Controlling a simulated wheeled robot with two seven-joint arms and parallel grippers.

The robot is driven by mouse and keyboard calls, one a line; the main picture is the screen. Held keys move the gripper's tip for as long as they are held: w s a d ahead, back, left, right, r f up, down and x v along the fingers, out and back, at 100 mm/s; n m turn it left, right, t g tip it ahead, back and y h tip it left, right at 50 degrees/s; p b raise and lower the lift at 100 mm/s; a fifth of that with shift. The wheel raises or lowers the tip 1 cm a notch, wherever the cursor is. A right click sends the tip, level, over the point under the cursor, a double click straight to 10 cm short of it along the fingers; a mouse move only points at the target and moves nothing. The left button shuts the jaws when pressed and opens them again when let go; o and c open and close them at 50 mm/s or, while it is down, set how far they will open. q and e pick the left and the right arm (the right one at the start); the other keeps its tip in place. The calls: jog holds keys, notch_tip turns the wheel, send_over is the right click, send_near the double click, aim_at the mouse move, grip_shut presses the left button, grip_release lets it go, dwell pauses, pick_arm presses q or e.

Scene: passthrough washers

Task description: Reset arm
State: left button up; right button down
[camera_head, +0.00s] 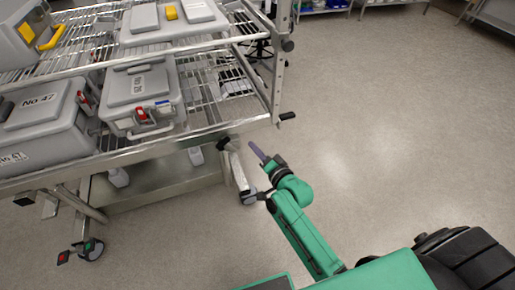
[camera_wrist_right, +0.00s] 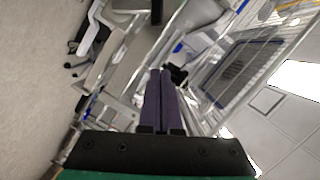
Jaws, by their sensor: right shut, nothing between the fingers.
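My right arm (camera_head: 305,235) is green and reaches forward over the floor at the lower middle of the head view. Its gripper (camera_head: 254,147) has dark purple fingers and is in front of the lower right corner of a metal rack, apart from the boxes. In the right wrist view the gripper (camera_wrist_right: 161,75) has its two fingers side by side, shut and empty. My left gripper is not in view.
The wheeled wire rack (camera_head: 190,142) holds grey boxes, including one with a red latch (camera_head: 143,92) and one marked No 47 (camera_head: 45,120). The floor (camera_head: 400,130) to the right is clear.

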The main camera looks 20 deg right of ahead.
jog(key=shift+s+d, duration=0.4)
jog(key=shift+s, duration=0.05)
jog(key=shift+a, duration=0.1)
jog(key=s+d+f+n+g+h, duration=0.15)
jog(key=s+f, duration=0.25)
jog(key=f, duration=0.4)
jog(key=s+d+f+n+g, duration=0.1)
jog(key=s+f+n+g, duration=0.2)
jog(key=f, duration=0.5)
jog(key=s+d+f+n+g+h, duration=0.1)
jog(key=s+d+f+g, duration=0.1)
jog(key=s+f, duration=0.5)
jog(key=s+d+f+n+g, duration=0.2)
jog(key=s+f, duration=0.3)
jog(key=s, duration=0.3)
jog(key=s+d+f+n+g+h, duration=0.1)
jog(key=s+d+f+n+g, duration=0.1)
jog(key=s+f, duration=0.4)
jog(key=s+d+f+n+g+h, duration=0.1)
jog(key=s+d+f+g, duration=0.3)
jog(key=s, duration=0.8)
notch_tip(320, 180, down, 2)
jog(key=shift+s+f+n, duration=0.1)
jog(key=shift+s+n, duration=0.05)
jog(key=shift+n, duration=0.3)
